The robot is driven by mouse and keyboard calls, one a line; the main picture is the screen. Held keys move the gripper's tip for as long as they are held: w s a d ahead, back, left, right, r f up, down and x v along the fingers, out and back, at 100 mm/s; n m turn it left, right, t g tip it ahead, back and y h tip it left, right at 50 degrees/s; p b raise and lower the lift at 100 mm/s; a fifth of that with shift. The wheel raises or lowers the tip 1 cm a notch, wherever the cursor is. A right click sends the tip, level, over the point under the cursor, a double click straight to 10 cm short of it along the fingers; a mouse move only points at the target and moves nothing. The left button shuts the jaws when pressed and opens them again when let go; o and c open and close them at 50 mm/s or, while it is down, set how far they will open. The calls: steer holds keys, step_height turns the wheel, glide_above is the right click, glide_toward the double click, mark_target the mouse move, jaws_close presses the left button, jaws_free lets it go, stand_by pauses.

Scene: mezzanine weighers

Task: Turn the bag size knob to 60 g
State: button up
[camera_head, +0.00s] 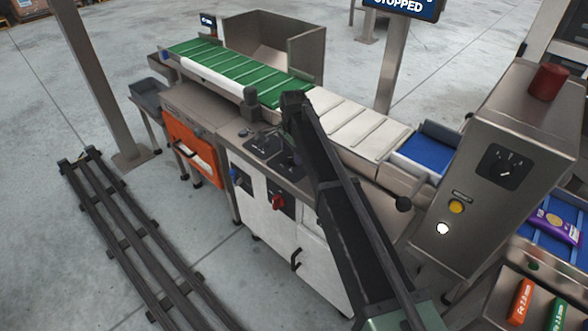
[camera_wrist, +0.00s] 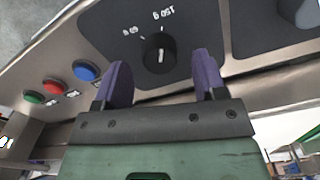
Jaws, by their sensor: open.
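In the wrist view, the bag size knob (camera_wrist: 160,49) is a round black knob on a dark plate (camera_wrist: 205,28). The labels, upside down in this view, read "60 g" at the knob's upper left and "150 g" above it. A pale mark shows on the knob's face, on the side away from the labels. I cannot tell which setting it selects. My gripper (camera_wrist: 162,62) is open, its two purple fingers on either side of the knob and apart from it in the picture. In the head view, my arm hides most of the gripper and the knob is not clear.
Red, green and blue buttons (camera_wrist: 86,70) sit left of the knob plate. Another dark plate with a grey control (camera_wrist: 305,12) lies to its right. In the head view, a green conveyor (camera_head: 238,70) runs behind the panel, and a steel cabinet (camera_head: 480,210) stands right of my arm.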

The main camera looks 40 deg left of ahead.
step_height(320, 180, down, 2)
steer(key=shift+f+b, duration=0.2)
steer(key=shift+b, duration=0.25)
steer(key=shift+r, duration=0.1)
steer(key=shift+r, duration=0.1)
steer(key=shift+c, duration=0.5)
steer(key=c, duration=0.8)
